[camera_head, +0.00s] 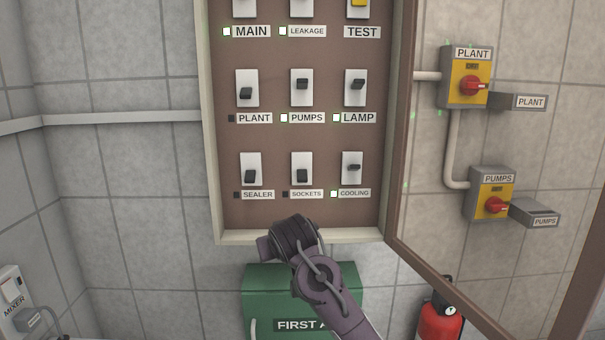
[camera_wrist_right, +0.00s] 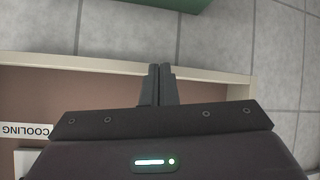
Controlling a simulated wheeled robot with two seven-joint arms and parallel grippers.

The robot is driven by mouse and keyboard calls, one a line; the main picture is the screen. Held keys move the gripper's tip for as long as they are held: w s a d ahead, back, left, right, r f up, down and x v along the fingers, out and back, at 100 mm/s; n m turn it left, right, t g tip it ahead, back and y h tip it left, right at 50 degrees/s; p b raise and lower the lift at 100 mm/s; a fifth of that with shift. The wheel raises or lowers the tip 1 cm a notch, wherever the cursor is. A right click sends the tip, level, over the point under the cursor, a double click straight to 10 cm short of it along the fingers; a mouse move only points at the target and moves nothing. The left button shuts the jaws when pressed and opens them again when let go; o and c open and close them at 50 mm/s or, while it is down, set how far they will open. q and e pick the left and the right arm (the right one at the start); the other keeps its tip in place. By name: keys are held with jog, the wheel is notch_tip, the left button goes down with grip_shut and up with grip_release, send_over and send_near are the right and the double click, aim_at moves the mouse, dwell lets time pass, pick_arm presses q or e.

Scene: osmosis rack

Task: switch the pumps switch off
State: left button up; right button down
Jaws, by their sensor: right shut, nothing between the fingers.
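The pumps switch (camera_head: 302,84) is a dark lever on a white plate in the middle of the open panel box. Its lever sits in the upper part of the plate, and the small indicator beside its PUMPS label (camera_head: 306,118) is lit. My right arm rises from the bottom of the head view, and its wrist is in front of the box's lower edge, below the pumps switch. In the right wrist view my right gripper (camera_wrist_right: 157,70) is shut and empty, its fingertips near the box's frame. Its fingers cannot be made out in the head view. My left gripper is out of view.
Lamp switch (camera_head: 355,86), plant switch (camera_head: 246,92) and sockets switch (camera_head: 302,175) stand close around the pumps switch. The cooling switch (camera_head: 352,167) is lower right. The open glazed door (camera_head: 395,205) extends right, before wall-mounted rotary switches. A green first aid box (camera_head: 262,290) is below.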

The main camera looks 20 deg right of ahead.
jog(key=s+d+r+m+t+h, duration=0.1)
jog(key=s+r+m+t, duration=0.1)
jog(key=r, duration=1.9)
jog(key=s+d+r+m+t+h, duration=0.1)
jog(key=s+d+r+t+h, duration=0.1)
jog(key=r, duration=1.8)
jog(key=shift+s+r+m+t+p, duration=0.3)
jog(key=shift+s+r+m+t, duration=0.15)
jog(key=shift+s, duration=0.5)
jog(key=shift+w+f, duration=0.1)
jog(key=p, duration=0.5)
send_over(302, 83)
jog(key=shift+w+d+f, duration=0.15)
jog(key=shift+w+f, duration=0.2)
jog(key=shift+s+f, duration=0.2)
jog(key=shift+f, duration=0.35)
jog(key=shift+s+f, duration=0.15)
jog(key=shift+f, duration=0.4)
jog(key=shift+s+a+f+p, duration=0.15)
jog(key=shift+s+f+p, duration=0.1)
jog(key=shift+f, duration=0.2)
jog(key=shift+s+a+f+p, duration=0.1)
jog(key=shift+s+a+f, duration=0.1)
jog(key=shift+f, duration=0.25)
